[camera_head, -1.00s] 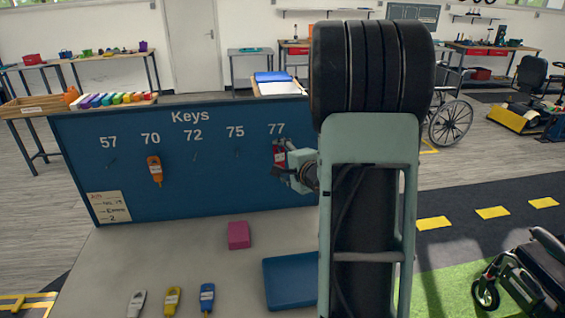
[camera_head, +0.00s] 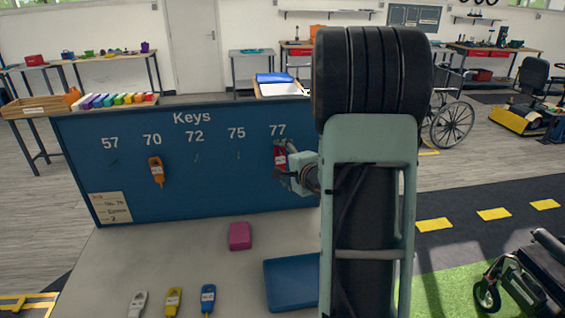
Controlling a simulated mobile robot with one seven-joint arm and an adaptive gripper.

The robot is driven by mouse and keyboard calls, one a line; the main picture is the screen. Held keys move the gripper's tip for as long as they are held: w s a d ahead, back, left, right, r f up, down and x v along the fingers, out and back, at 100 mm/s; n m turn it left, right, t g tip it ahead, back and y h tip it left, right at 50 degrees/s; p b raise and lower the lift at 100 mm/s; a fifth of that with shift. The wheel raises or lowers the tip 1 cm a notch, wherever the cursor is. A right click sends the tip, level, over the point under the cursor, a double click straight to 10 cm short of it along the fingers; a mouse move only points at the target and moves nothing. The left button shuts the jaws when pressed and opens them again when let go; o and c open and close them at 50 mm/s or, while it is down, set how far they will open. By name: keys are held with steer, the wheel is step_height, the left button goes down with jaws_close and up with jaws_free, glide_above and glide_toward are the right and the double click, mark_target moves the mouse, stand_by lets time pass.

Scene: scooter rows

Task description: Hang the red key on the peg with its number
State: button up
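The blue key board (camera_head: 215,195) carries the white numbers 57, 70, 72, 75 and 77, with a peg under each. The red key (camera_head: 280,158) is upright against the board just below 77. My gripper (camera_head: 284,168) is beside the red key at its right and lower edge. The fingers are small and partly overlap the key, so I cannot tell whether they grip it. The key's number is too small to read, and the 77 peg is hidden. An orange key (camera_head: 156,171) hangs under 70. The pegs under 57, 72 and 75 are bare.
Grey, yellow (camera_head: 173,302) and blue (camera_head: 208,298) keys lie on the table at the front. A pink block (camera_head: 240,236) and a blue tray (camera_head: 291,284) are on the table below the board. A paper note (camera_head: 112,208) is at the board's lower left.

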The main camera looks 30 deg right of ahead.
steer(key=shift+o, duration=0.8)
steer(key=shift+s, duration=0.1)
steer(key=v, duration=1.2)
